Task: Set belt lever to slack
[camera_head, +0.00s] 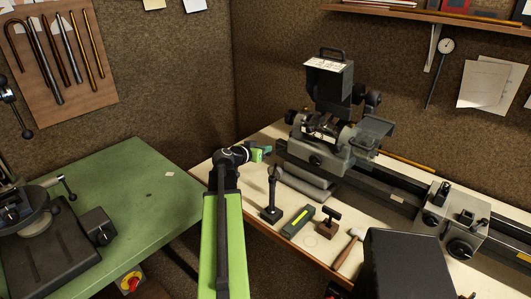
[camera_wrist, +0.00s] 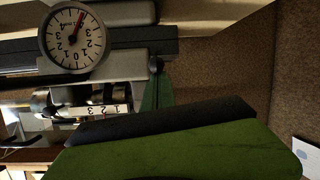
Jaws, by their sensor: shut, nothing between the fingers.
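The lathe (camera_head: 325,140) stands on the pale bench, with its grey headstock and raised black cover at the back. I cannot pick out the belt lever with certainty in either view. My gripper (camera_head: 265,150) has green fingers and is shut and empty, just left of the headstock end of the lathe. In the wrist view, a large green and black finger fills the lower part and hides what lies behind it. A round white dial (camera_wrist: 74,38) and a numbered strip (camera_wrist: 95,112) show beyond it at the left.
A black upright post on a base (camera_head: 271,195), a green box (camera_head: 298,221), a small brown stand (camera_head: 325,220) and a hammer (camera_head: 348,248) lie along the bench's front. A green table (camera_head: 150,190) with a machine is at left. Brown walls close the corner.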

